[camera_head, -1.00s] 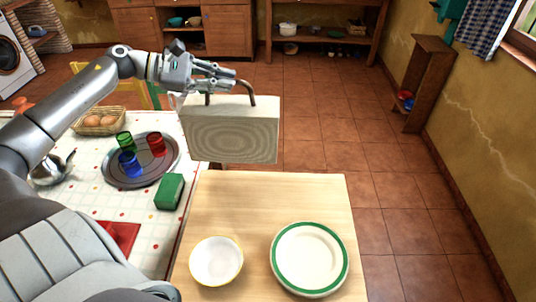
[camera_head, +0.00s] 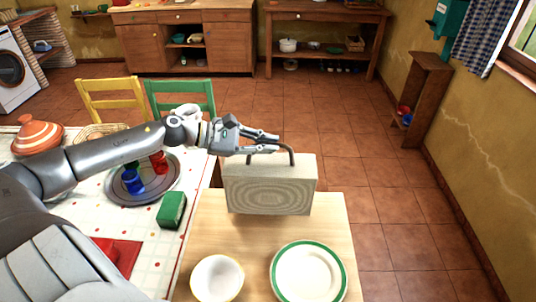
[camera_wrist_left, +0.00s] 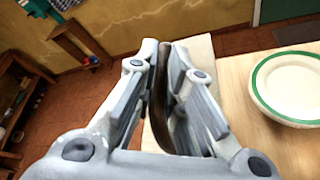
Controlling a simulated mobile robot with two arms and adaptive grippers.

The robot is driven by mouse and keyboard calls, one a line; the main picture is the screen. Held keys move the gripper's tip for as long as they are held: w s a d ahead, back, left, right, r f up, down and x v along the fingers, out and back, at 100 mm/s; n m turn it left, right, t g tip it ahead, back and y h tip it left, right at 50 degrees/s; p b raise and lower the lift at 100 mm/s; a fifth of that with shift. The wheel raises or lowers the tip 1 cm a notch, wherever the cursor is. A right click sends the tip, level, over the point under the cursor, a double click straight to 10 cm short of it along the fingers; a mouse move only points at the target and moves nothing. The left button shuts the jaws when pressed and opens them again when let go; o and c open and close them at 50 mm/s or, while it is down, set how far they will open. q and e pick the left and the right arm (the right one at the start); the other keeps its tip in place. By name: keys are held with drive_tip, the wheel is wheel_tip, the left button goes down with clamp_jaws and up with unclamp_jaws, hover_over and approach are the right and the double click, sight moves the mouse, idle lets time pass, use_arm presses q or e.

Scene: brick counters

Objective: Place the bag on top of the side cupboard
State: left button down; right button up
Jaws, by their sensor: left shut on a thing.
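The bag (camera_head: 270,190) is a pale woven box-shaped bag with a dark curved handle (camera_head: 291,155). My left gripper (camera_head: 277,142) is shut on the handle, and the bag hangs upright below it. The bag overlaps the far part of a light wooden top (camera_head: 255,238) in the head view; I cannot tell whether it touches it. In the left wrist view, my left gripper (camera_wrist_left: 164,52) has the dark handle between its fingers. Which piece is the side cupboard is not certain; a narrow wooden unit (camera_head: 429,95) stands at the right wall. My right gripper is not in view.
On the wooden top are a white bowl (camera_head: 217,279) and a green-rimmed plate (camera_head: 309,272). The table at left (camera_head: 85,215) holds a round tray with cups, a green box (camera_head: 172,210) and a tagine (camera_head: 37,136). Two chairs stand behind. Tiled floor at right is clear.

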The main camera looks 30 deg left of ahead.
sight(267, 166)
use_arm(q)
drive_tip(key=shift+d+f, duration=0.15)
drive_tip(key=shift+d, duration=0.25)
wheel_tip(267, 166, down, 2)
drive_tip(key=shift+f+p, duration=0.1)
drive_tip(key=shift+p, duration=0.8)
drive_tip(key=shift+f, duration=0.55)
drive_tip(key=c, duration=1.9)
unclamp_jaws()
drive_tip(key=shift+f, duration=0.1)
drive_tip(key=shift+c, duration=0.2)
drive_tip(key=o, duration=0.4)
drive_tip(key=shift+o, duration=0.2)
